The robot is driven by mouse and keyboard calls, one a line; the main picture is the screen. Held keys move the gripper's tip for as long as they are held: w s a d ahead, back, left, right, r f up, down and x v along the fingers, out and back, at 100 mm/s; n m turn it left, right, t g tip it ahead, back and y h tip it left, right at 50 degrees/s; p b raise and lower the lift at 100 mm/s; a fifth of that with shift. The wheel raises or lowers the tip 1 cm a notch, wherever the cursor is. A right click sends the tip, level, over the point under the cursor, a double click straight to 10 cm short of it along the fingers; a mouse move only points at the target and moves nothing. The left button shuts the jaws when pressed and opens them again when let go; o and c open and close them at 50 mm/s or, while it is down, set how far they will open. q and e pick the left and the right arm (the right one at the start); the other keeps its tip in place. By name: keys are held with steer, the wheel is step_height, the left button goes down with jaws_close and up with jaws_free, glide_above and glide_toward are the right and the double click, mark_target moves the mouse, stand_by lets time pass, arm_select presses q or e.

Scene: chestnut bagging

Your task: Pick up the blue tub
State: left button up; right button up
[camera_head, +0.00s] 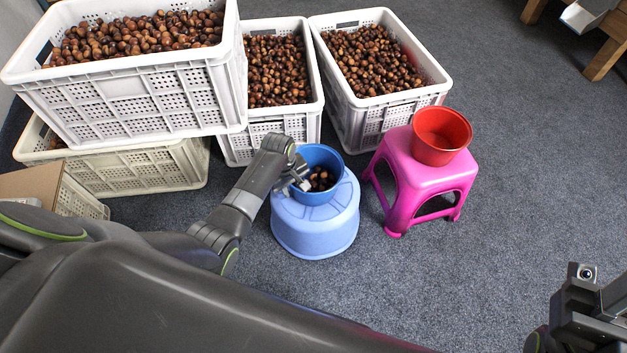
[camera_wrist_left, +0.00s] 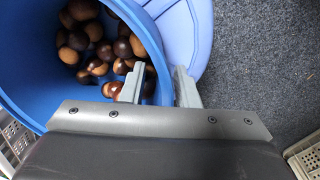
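The blue tub (camera_head: 318,158) holds several chestnuts (camera_head: 321,179) and stands on a lighter blue round stool (camera_head: 315,226). It also fills the left of the left wrist view (camera_wrist_left: 28,98). My left gripper (camera_head: 301,181) is at the tub's left front rim. In the left wrist view my left gripper (camera_wrist_left: 160,88) has its fingers apart, one over the tub's inside and one outside, with the tub wall between them. I cannot tell whether either finger touches the wall. My right gripper (camera_head: 600,310) is at the lower right edge, its fingertips not clear.
A red tub (camera_head: 440,136) stands on a pink stool (camera_head: 425,178) to the right. White crates of chestnuts (camera_head: 135,97) stand behind and to the left. A cardboard box (camera_head: 32,184) is at the left.

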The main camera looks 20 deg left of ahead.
arm_select(q)
jaws_close()
stand_by(1.4)
